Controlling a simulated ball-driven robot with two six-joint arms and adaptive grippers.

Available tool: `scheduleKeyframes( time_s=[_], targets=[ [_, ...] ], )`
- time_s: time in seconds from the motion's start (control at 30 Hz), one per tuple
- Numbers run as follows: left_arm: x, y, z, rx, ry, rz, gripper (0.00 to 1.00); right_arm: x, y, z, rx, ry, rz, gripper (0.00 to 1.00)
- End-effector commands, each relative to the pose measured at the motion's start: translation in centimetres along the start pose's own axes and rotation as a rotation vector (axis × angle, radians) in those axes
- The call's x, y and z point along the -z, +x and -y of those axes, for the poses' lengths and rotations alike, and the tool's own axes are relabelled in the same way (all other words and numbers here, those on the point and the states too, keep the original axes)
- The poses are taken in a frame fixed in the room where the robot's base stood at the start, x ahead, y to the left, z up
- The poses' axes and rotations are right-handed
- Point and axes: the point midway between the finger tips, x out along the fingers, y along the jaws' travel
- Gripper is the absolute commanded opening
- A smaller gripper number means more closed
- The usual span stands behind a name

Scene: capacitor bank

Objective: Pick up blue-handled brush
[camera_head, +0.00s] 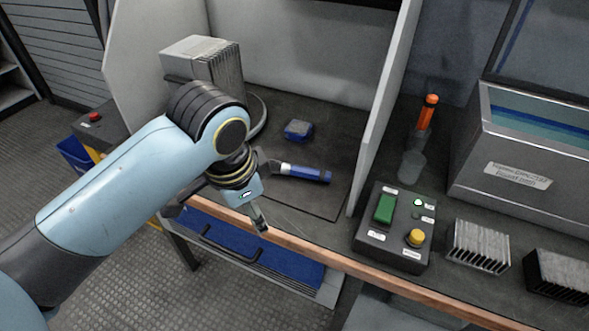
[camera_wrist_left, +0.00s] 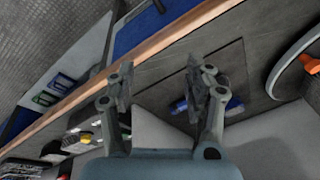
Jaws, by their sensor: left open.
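The blue-handled brush (camera_head: 308,174) lies on the dark mat of the bench, inside the walled bay. Its handle points right and its pale collar is toward my left gripper. My left gripper (camera_head: 225,213) hangs over the bench's wooden front edge, left of and nearer than the brush, empty. In the left wrist view my open gripper (camera_wrist_left: 160,76) shows both fingers apart with nothing between them. A blue piece that looks like the brush handle (camera_wrist_left: 178,106) shows there beside the right finger, which partly hides the brush. My right gripper is not in view.
A small blue block (camera_head: 298,129) lies behind the brush. A grey finned block (camera_head: 203,60) stands at the back left. A white partition (camera_head: 385,100) separates the bay from a button box (camera_head: 395,228), finned heat sinks (camera_head: 480,245) and a metal bin (camera_head: 530,175). An orange-handled tool (camera_head: 430,107) stands upright there.

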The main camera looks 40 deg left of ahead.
Motion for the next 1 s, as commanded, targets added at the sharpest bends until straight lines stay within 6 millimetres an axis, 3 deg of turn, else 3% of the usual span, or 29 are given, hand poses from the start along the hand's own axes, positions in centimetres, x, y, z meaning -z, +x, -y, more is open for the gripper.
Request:
scheduleKeyframes(
  time_s=[0.4, 0.6, 0.7, 0.83, 1.0],
  targets=[
    [8.4, 2.4, 4.9, -0.074, 0.384, 0.075, 0.53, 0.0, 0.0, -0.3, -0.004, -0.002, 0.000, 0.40],
    [14.1, 1.6, 8.3, -0.152, 0.635, 0.103, 0.53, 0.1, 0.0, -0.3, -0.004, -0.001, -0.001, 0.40],
    [15.9, 0.9, 9.4, -0.187, 0.727, 0.106, 0.53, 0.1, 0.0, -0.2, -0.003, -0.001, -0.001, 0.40],
    [16.6, 1.1, 9.8, -0.208, 0.779, 0.107, 0.53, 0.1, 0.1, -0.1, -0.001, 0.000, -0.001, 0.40],
    [16.1, 4.0, 9.4, -0.211, 0.784, 0.108, 0.53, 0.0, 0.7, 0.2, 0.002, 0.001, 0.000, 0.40]
  ],
)
